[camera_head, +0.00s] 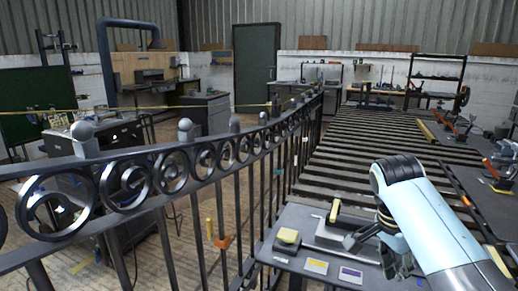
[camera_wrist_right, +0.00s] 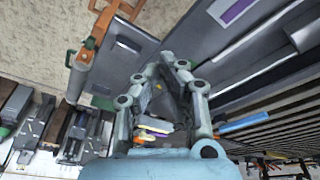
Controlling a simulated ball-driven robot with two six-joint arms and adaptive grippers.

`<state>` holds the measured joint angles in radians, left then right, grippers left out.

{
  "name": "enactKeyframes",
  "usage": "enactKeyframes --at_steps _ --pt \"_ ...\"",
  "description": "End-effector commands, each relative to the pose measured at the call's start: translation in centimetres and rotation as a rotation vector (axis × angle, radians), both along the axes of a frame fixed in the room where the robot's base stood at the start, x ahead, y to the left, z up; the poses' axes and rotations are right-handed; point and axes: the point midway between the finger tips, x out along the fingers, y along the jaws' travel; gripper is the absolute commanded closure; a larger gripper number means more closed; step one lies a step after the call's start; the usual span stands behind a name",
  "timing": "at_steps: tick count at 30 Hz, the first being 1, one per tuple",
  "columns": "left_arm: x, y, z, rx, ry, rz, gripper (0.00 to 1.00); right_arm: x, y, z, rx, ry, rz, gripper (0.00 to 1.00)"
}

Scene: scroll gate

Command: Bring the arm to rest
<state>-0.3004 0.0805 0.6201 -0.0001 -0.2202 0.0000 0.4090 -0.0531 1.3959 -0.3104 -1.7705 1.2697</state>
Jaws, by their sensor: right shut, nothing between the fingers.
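My right arm comes in from the lower right in the head view, bent at a dark joint. Its right gripper (camera_head: 356,240) is low over the grey bench top (camera_head: 300,222), partly hidden by my arm. In the right wrist view the gripper (camera_wrist_right: 163,72) has its fingers close together, with nothing held. My left gripper is in neither view.
A dark scroll gate (camera_head: 135,180) stands left of the bench. On the bench are a yellow-topped block (camera_head: 288,237), a yellow card (camera_head: 316,266), a purple card (camera_head: 350,275) and an upright yellow-handled piece (camera_head: 334,211). Dark slats (camera_head: 375,140) lie behind.

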Motion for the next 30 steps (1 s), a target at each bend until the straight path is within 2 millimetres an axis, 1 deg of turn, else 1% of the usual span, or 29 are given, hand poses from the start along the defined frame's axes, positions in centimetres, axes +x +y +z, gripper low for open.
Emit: enactKeyframes --at_steps 1,2,3,5,6,7,9,10,12,15,21,29,30 --pt "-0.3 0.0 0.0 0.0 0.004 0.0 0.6 -1.6 -0.4 -0.9 0.005 0.005 0.057 1.0" --pt "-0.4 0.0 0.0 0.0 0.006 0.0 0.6 -2.6 -0.6 -1.4 0.008 0.006 0.102 1.0" --pt "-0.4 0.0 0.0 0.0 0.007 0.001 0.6 -4.0 -0.9 -2.0 0.011 0.008 0.169 1.0" --pt "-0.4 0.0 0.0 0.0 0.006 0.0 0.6 -6.6 -1.3 -2.7 0.013 0.011 0.286 1.0" --pt "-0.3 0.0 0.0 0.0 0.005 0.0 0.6 -8.6 -1.6 -3.0 0.012 0.011 0.378 1.0" --pt "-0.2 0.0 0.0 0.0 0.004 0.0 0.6 -10.1 -1.7 -3.1 0.01 0.011 0.449 1.0" --pt "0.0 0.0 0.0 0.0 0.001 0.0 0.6 -13.1 -1.8 -2.9 0.001 0.007 0.607 1.0" --pt "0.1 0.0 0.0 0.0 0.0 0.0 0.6 -14.3 -1.9 -2.8 -0.003 0.009 0.664 1.0" --pt "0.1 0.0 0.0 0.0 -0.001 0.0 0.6 -16.5 -1.7 -2.3 -0.013 0.006 0.785 1.0" --pt "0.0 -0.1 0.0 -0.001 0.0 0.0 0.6 -19.3 -1.5 -1.4 -0.029 0.004 0.929 1.0" --pt "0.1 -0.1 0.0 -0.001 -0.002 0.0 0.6 -23.5 -0.9 0.7 -0.059 -0.001 1.164 1.0" --pt "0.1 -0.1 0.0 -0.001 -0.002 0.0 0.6 -27.5 0.2 3.6 -0.096 -0.011 1.402 1.0" --pt "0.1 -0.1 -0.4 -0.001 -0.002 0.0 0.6 -27.0 0.1 2.1 -0.093 -0.008 1.397 1.0"
